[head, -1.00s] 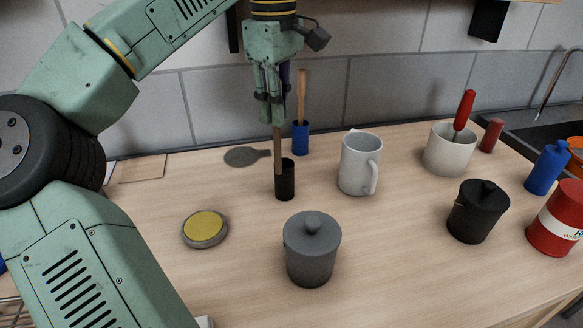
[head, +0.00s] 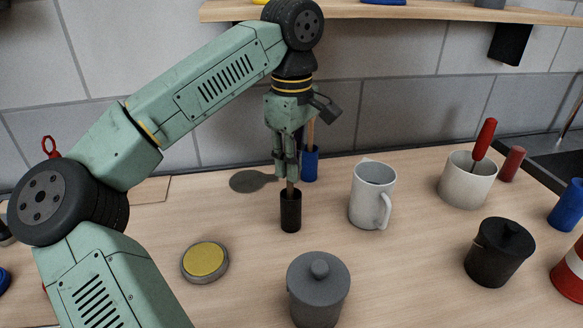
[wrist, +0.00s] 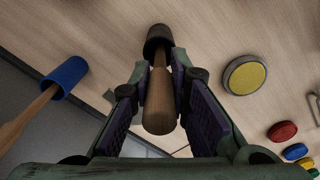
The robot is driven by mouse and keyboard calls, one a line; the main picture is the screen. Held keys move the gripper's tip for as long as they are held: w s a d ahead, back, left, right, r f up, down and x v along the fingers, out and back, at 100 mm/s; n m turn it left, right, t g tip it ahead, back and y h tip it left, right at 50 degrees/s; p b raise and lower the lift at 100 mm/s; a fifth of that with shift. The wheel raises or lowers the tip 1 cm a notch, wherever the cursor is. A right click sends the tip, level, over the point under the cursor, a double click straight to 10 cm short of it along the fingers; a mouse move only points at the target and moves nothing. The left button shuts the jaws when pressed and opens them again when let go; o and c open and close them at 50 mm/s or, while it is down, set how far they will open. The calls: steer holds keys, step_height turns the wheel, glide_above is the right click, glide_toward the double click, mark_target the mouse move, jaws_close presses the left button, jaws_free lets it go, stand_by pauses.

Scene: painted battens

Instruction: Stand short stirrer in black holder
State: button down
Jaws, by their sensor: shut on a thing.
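My gripper (head: 288,178) points down and is shut on the short wooden stirrer (wrist: 159,100). The stirrer stands about upright, and a short part of it (head: 290,188) shows between the fingertips and the black holder. Its lower end is inside the black holder (head: 291,214), hidden by the wall. The holder stands upright on the table, and my fingertips are just above its rim. In the wrist view the black holder (wrist: 158,36) lies beyond the fingertips, with the stirrer running into its mouth.
A blue holder (head: 310,166) with another wooden stirrer (wrist: 28,117) stands close behind. A white mug (head: 370,195) is at right, a grey lidded pot (head: 319,295) in front, a yellow-topped disc (head: 205,260) front left. A black lidded pot (head: 499,255) stands further right.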

steer(key=shift+f, duration=0.95)
steer(key=c, duration=1.5)
jaws_free()
steer(key=shift+c, duration=0.2)
step_height(320, 180, up, 12)
steer(key=shift+r+b, duration=0.15)
steer(key=shift+b, duration=0.3)
